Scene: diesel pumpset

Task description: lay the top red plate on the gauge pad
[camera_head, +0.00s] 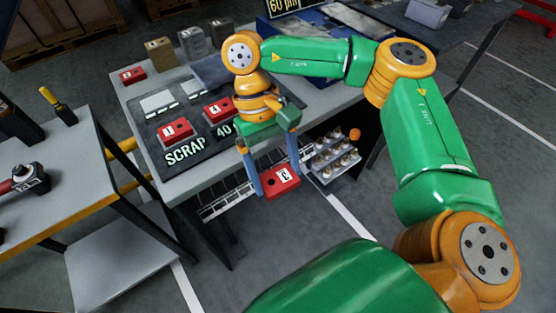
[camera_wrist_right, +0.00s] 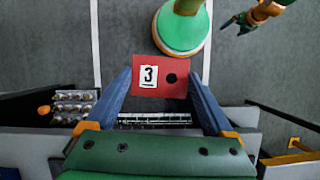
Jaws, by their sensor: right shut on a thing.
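My right gripper (camera_head: 279,182) is shut on a red plate (camera_head: 281,183) marked 3 and holds it in the air off the table's front edge, clear of the tabletop. The right wrist view shows the same plate (camera_wrist_right: 174,86) between the blue fingers, with its number and a dark round hole. Other red plates lie on the table: one marked 1 (camera_head: 175,131) and one (camera_head: 219,108) on the dark SCRAP mat, and one (camera_head: 133,75) at the back left corner. A grey-blue flat pad (camera_head: 210,72) lies behind the mat, partly hidden by my arm; I cannot tell whether it is the gauge pad.
The dark SCRAP mat (camera_head: 186,152) covers the front left of the table. Tan (camera_head: 159,54) and grey (camera_head: 193,43) blocks stand at the back. A rack of small round parts (camera_head: 333,157) is right of the held plate. A side bench (camera_head: 55,150) stands left.

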